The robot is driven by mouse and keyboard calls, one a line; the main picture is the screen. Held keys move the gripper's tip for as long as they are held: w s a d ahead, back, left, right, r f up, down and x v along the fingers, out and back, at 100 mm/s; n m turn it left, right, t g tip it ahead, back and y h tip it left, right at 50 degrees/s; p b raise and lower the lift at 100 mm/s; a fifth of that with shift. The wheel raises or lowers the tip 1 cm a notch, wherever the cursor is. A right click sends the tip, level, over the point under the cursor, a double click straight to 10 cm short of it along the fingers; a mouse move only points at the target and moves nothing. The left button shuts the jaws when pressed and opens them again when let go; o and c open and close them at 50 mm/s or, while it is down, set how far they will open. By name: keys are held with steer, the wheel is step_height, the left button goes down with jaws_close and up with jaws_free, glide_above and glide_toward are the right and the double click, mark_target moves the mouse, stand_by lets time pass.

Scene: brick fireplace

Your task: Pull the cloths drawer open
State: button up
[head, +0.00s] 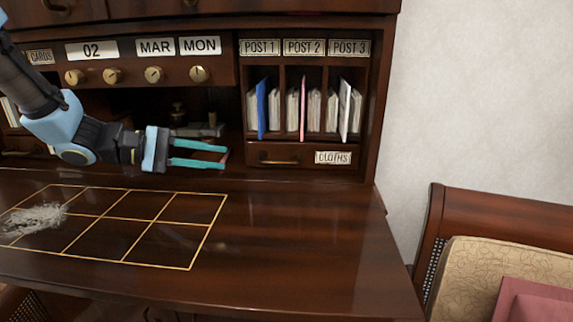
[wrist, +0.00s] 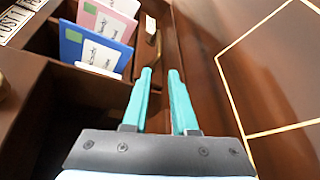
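The cloths drawer (head: 300,162) is the small wooden drawer under the post slots, marked by the CLOTHS label (head: 333,157). Its front looks flush with the cabinet, and a brass handle (head: 279,160) is on its left part. My gripper (head: 226,157) is left of the drawer, its teal fingers spread apart and pointing right toward the handle, with nothing between them. In the wrist view the fingers (wrist: 159,72) point up toward the drawer's label (wrist: 151,24) and handle (wrist: 153,42), still apart from them. The drawer's inside is hidden.
Post slots with envelopes (head: 303,110) stand directly above the drawer. A row of brass knobs (head: 154,75) is above my gripper. The desk top (head: 300,230) in front is clear except for a grey smudge (head: 35,218) on the gold grid. A chair (head: 500,225) stands at right.

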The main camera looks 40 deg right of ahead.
mark_target(273, 163)
steer(key=s+d+n, duration=0.1)
steer(key=s+d, duration=0.1)
steer(key=shift+s+d+f+g, duration=0.15)
steer(key=shift+s+d+g, duration=0.2)
steer(key=shift+g, duration=0.05)
steer(key=p+x, duration=0.2)
steer(key=x, duration=0.8)
steer(key=shift+d, duration=0.2)
jaws_close()
steer(key=shift+w, duration=0.1)
stand_by(0.6)
